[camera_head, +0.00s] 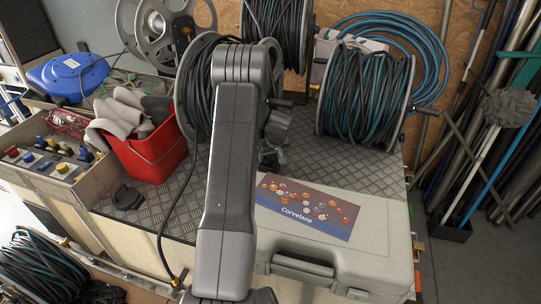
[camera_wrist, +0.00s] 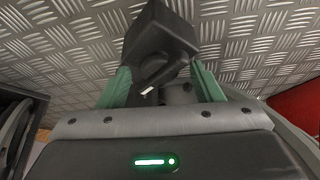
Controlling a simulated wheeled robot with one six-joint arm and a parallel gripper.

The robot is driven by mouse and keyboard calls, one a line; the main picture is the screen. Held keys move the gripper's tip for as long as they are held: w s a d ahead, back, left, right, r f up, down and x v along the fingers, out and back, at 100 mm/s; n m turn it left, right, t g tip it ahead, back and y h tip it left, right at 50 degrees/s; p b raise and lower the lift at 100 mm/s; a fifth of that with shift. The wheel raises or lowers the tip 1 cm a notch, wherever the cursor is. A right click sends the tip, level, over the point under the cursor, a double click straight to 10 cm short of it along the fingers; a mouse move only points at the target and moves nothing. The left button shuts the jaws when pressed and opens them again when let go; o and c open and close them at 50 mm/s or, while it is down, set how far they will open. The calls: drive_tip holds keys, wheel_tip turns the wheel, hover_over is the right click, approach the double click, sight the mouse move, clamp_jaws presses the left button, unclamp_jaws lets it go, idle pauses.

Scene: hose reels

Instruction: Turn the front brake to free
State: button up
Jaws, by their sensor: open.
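In the wrist view, a dark block-shaped housing (camera_wrist: 160,35) stands on the metal tread plate. A dark knob (camera_wrist: 155,70) with a small white mark is on its near side; I take this to be the front brake. My gripper (camera_wrist: 162,78) is open, with one green finger on each side of the knob. I cannot tell whether the fingers touch it. The white mark points to the lower left; no free or locked label can be read. In the head view my arm hides most of the brake and the gripper.
Reels of black hose (camera_head: 189,95) and teal hose (camera_head: 362,100) stand on the tread plate. A grey case (camera_head: 370,265) lies at the front right. A red bin (camera_head: 150,157) with grey contents and a box of switches (camera_head: 62,182) are left. Poles lean at the right.

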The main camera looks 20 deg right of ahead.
drive_tip(key=c, duration=1)
drive_tip(key=shift+d+f+n+b, duration=0.1)
drive_tip(key=shift+f+n+b, duration=0.25)
drive_tip(key=shift+b, duration=0.75)
drive_tip(key=shift+o, duration=0.3)
drive_tip(key=shift+r+n+y+b, duration=0.25)
drive_tip(key=shift+n+y+b, duration=0.05)
drive_tip(key=shift+n+b, duration=0.2)
drive_tip(key=o, duration=0.9)
drive_tip(key=shift+s, duration=0.1)
drive_tip(key=shift+o, duration=0.2)
drive_tip(key=shift+r, duration=0.1)
drive_tip(key=b+v, duration=0.1)
drive_tip(key=v, duration=1.2)
drive_tip(key=shift+r, duration=0.4)
